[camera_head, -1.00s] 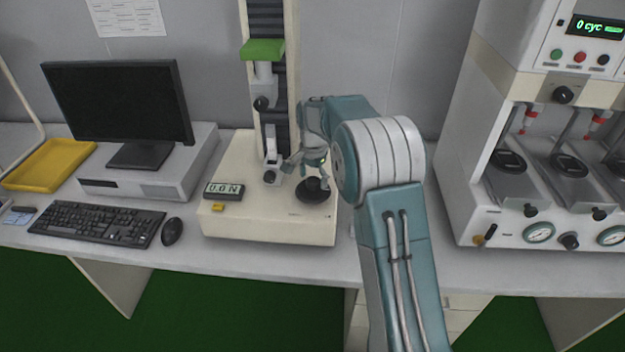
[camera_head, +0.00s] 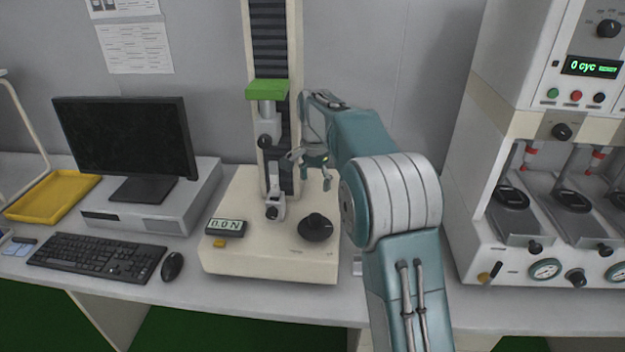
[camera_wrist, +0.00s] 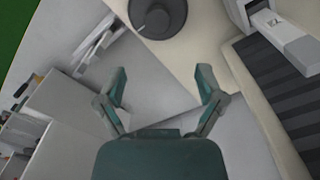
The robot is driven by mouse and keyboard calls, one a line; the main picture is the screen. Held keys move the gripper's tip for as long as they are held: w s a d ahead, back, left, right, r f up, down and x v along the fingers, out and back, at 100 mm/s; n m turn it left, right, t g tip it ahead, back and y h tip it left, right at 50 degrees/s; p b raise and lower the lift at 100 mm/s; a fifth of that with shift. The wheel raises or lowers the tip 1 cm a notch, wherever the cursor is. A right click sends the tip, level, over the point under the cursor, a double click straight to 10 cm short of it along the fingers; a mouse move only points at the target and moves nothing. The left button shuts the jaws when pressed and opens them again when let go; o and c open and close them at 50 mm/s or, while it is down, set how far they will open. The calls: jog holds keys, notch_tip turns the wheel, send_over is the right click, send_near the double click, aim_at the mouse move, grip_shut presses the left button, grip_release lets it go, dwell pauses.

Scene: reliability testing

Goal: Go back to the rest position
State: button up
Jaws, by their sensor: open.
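My gripper (camera_head: 308,172) is open and empty in the head view, raised above the base of the cream test stand (camera_head: 235,258). It hangs in front of the right side of the stand's column, above the black knob (camera_head: 315,227), with clear space between them. In the wrist view my gripper's two green fingers (camera_wrist: 160,90) are spread wide with nothing between them. The black knob (camera_wrist: 157,15) shows at the top of that view, beyond the fingertips. My teal arm covers part of the bench to the right of the stand.
The stand's green-topped upper clamp (camera_head: 267,90) and lower grip (camera_head: 274,203) are close left of my gripper. A monitor (camera_head: 125,140), keyboard (camera_head: 95,256) and yellow tray (camera_head: 50,197) are at the left. A multi-station tester (camera_head: 545,210) stands at the right.

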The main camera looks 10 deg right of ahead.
jog(key=s+r+n+t, duration=0.1)
jog(key=s+r+n, duration=0.3)
jog(key=s, duration=0.5)
jog(key=s+r+n+t, duration=0.1)
jog(key=s+r+t, duration=0.1)
jog(key=s+r, duration=0.55)
jog(key=s+f+n+t, duration=0.1)
jog(key=s+f+n, duration=0.1)
jog(key=s, duration=0.8)
jog(key=s+f+n+t, duration=0.1)
jog(key=s+f+n, duration=0.2)
jog(key=s, duration=0.7)
jog(key=shift+s+f+t, duration=0.25)
jog(key=shift+f+t, duration=0.05)
jog(key=shift+f, duration=0.35)
